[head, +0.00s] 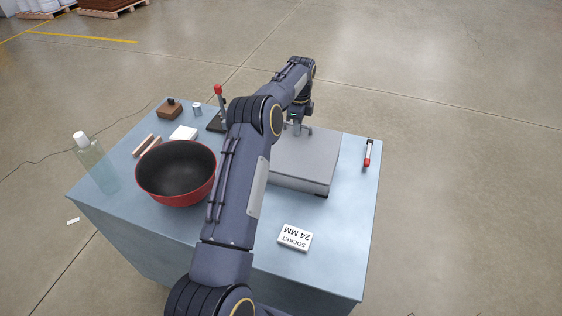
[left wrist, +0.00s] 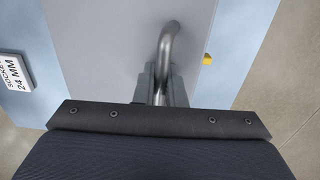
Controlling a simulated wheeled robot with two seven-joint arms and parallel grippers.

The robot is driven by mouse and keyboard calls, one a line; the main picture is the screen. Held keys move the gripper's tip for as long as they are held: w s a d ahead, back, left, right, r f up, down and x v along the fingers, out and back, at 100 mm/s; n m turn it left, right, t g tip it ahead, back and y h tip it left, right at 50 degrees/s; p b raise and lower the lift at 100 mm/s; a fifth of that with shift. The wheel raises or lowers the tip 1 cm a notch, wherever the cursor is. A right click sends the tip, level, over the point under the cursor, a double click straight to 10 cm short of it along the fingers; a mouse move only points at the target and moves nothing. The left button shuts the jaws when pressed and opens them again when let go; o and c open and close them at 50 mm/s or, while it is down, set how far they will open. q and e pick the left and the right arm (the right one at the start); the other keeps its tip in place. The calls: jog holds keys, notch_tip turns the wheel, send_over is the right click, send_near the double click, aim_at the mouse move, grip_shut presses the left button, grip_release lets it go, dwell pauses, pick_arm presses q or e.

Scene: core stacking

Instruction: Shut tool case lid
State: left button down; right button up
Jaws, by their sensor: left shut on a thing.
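The grey tool case (head: 303,165) sits on the blue table, partly hidden behind my left arm. Its lid (head: 312,150) looks flat and level on top, with no clear gap at the front; the far edge is hidden. My left gripper (head: 297,127) is over the far part of the lid, pointing down. In the left wrist view, the gripper (left wrist: 163,75) is shut on a bent metal handle (left wrist: 170,42) that stands on the grey lid (left wrist: 105,35). My right gripper is not in view.
A red bowl (head: 176,173), a bottle (head: 95,163) and small items stand left of my arm. A white socket box (head: 295,237) lies in front of the case. A red-handled tool (head: 367,153) lies right. A red-knobbed lever (head: 218,108) stands behind the bowl. The front right table is clear.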

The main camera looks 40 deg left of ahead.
pick_arm(q)
notch_tip(320, 180, down, 2)
jog(key=shift+w+a, duration=0.15)
jog(key=shift+w+a+f, duration=0.1)
jog(key=shift+w+f, duration=0.15)
jog(key=shift+f, duration=0.1)
jog(key=shift+w+f, duration=0.2)
jog(key=shift+f, duration=0.5)
jog(key=c, duration=1.4)
grip_release()
jog(key=shift+r, duration=0.2)
jog(key=shift+r, duration=0.15)
jog(key=shift+w+r, duration=0.1)
jog(key=shift+r, duration=0.2)
notch_tip(320, 180, up, 7)
jog(key=shift+b, duration=0.35)
